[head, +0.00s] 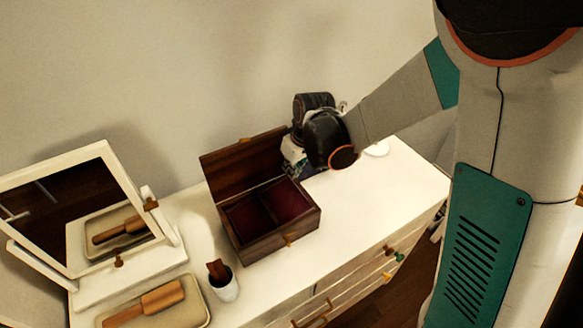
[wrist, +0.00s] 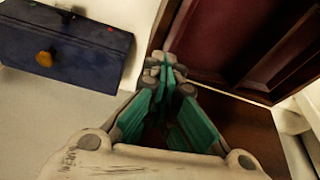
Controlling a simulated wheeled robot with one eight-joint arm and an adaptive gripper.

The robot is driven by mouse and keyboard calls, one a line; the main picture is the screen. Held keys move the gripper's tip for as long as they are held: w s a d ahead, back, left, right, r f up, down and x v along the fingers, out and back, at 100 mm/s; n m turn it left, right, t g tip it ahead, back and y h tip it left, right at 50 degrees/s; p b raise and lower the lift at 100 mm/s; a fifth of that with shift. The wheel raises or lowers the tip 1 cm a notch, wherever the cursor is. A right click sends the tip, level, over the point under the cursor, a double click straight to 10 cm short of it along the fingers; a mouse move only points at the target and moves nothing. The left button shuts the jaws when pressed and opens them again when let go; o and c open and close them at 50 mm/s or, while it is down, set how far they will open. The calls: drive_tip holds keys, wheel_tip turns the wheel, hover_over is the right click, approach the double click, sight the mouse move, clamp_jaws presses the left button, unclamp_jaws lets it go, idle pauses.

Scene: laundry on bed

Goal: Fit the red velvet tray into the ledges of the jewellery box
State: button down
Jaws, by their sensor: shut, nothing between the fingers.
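The dark wooden jewellery box (head: 275,241) stands on the white dresser with its lid (head: 240,165) raised. Inside it are dark red compartments (head: 286,200) split by a divider. I cannot tell clearly whether this red surface is the velvet tray seated on the ledges or the box lining. No separate red tray shows outside the box. My gripper is at the box's back right in the head view, its fingers mostly hidden. In the wrist view my gripper (wrist: 165,76) is shut and empty, beside a wood-framed dark red surface (wrist: 215,35).
A mirror (head: 75,215) on a white stand is at the left. A cup (head: 224,287) with a brown item and a shallow tray (head: 200,312) with a wooden brush (head: 146,302) sit in front. A dark blue box (wrist: 65,50) with an orange knob is left in the wrist view.

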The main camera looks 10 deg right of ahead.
drive_tip(key=shift+f+b, duration=0.6)
drive_tip(key=shift+f, duration=0.2)
drive_tip(key=shift+r, duration=0.15)
drive_tip(key=shift+r+p, duration=1.1)
drive_tip(key=shift+r, duration=0.35)
drive_tip(key=v, duration=1.1)
drive_tip(key=shift+s+r, duration=0.2)
drive_tip(key=shift+r, duration=0.15)
